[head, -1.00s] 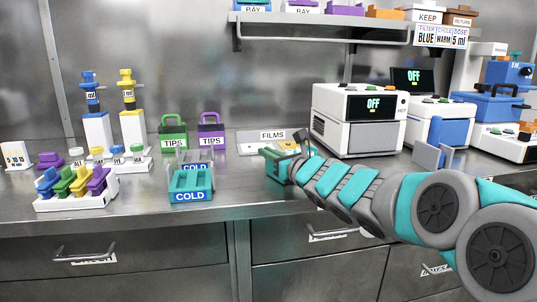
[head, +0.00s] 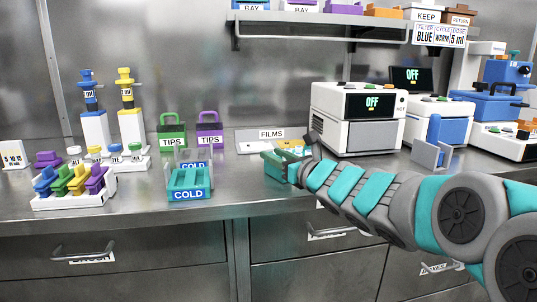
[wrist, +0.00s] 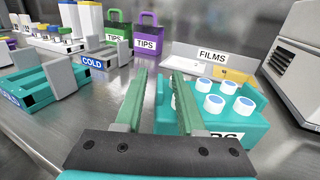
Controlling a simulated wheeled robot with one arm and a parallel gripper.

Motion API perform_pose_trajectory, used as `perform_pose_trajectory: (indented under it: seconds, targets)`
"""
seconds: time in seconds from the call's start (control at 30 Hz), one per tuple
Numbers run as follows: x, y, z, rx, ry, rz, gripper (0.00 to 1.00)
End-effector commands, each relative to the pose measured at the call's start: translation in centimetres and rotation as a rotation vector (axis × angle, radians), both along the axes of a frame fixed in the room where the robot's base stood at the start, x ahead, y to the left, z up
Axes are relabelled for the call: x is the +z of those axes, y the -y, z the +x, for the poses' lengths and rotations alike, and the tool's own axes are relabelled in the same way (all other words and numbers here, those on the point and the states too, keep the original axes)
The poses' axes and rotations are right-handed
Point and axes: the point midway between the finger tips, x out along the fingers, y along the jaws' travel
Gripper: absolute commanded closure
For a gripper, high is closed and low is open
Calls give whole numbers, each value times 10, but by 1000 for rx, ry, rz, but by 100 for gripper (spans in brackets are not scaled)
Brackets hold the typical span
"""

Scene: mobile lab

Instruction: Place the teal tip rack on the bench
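A teal rack (wrist: 245,131) holding several white tubes with blue tops sits on the bench (head: 235,190). In the head view the rack (head: 273,163) is at the tip of my arm, partly hidden by it. My gripper (wrist: 157,85) is open. Its two green fingers are apart, with part of the rack's left side between them; the right finger passes in front of the tubes. I cannot tell whether either finger touches it. The rack's label is mostly hidden behind the gripper.
A teal COLD block (head: 190,183) stands to the left. Green (head: 172,135) and purple (head: 210,132) TIPS boxes and a FILMS tray (head: 262,140) stand behind. A white OFF device (head: 358,122) is to the right. Bare bench lies between the COLD block and the rack.

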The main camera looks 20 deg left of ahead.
Motion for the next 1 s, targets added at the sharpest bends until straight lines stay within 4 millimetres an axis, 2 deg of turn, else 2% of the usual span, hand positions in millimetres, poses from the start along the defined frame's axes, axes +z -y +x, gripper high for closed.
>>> perform_pose_trajectory:
  seconds: [0.03, 0.2, 0.47, 0.67, 1.0]
  targets:
    - [0, 10, -4, -6, 3, -2, 62]
    - [-2, 33, -22, -6, 1, -4, 62]
    - [0, 60, -42, -5, 2, -1, 62]
    - [0, 68, -48, -1, 0, 0, 62]
    - [1, 68, -49, 0, 1, 1, 62]
